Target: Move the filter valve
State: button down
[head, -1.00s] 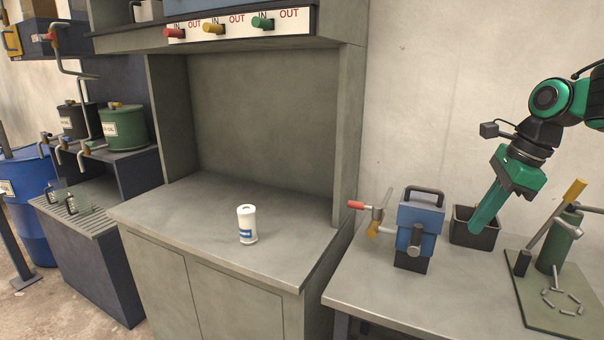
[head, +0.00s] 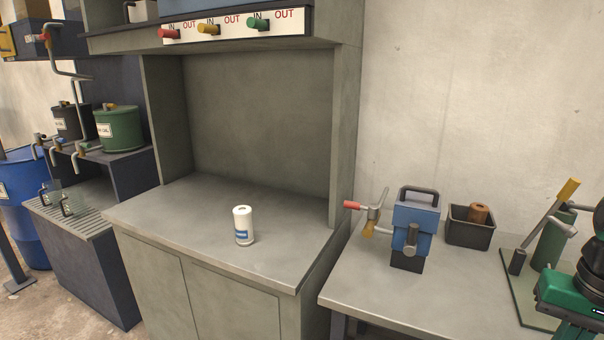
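No label reading "filter valve" can be made out. Three valve-like knobs, a red one (head: 170,34), a yellow one (head: 209,29) and a green one (head: 258,24), sit on a white panel (head: 232,23) marked IN and OUT above the grey bench. A blue unit (head: 415,220) on the right table has a red-tipped lever (head: 356,206) and a yellow-orange handle (head: 369,230) on its left side. My green and black arm shows only in part at the lower right edge; the fingers of my gripper are not visible, and it touches none of these knobs or handles.
A white canister (head: 243,226) stands upright on the grey bench (head: 180,215). A black bin (head: 468,234) holding a brown cylinder (head: 478,212) and a green lever press (head: 552,238) are on the right table. Green (head: 120,130) and dark pots and a blue barrel are at left.

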aim_at(372, 209)
jog(key=z, duration=1.15)
jog(key=k, duration=0.9)
jog(key=u, duration=1)
jog(key=i, duration=1)
